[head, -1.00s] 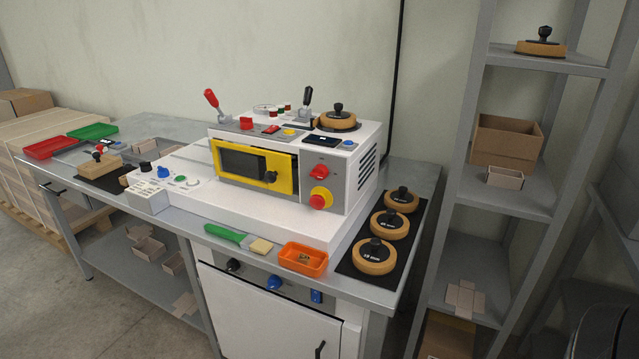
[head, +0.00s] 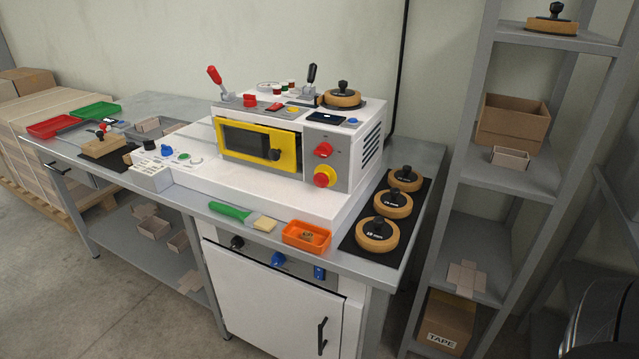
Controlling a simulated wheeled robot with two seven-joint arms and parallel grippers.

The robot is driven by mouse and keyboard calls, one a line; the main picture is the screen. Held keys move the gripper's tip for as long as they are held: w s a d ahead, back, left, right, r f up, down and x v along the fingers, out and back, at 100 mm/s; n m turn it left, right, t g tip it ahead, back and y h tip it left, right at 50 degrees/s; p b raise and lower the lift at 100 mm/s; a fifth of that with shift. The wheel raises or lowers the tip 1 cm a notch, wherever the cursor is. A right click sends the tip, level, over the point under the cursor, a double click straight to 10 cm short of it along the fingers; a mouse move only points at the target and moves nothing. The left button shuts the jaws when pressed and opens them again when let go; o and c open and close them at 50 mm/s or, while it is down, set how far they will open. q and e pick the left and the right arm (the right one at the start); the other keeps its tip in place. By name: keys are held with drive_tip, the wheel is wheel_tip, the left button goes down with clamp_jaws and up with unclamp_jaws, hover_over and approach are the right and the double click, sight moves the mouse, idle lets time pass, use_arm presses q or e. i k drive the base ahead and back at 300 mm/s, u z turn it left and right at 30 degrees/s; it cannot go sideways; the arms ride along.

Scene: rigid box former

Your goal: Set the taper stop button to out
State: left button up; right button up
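The white machine (head: 310,193) with a yellow-framed window (head: 258,147) stands on the grey bench. On the grey panel at its front right is a round red stop button (head: 322,180) with a yellow collar. No label on it can be read, and I cannot tell whether it is pressed in or out. A red rotary knob (head: 323,149) sits just above it. Neither of my grippers is in view.
An orange tray (head: 306,246) and a green-handled brush (head: 230,211) lie on the bench in front of the machine. Several wooden discs with black knobs, one of them here (head: 377,236), stand on a black mat at right. A grey shelf rack (head: 470,180) stands further right.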

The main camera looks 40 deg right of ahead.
sight(321, 181)
drive_tip(key=z, duration=0.55)
drive_tip(key=k, duration=1.25)
drive_tip(key=u, duration=0.5)
drive_tip(key=i, duration=1.55)
drive_tip(key=z, duration=0.4)
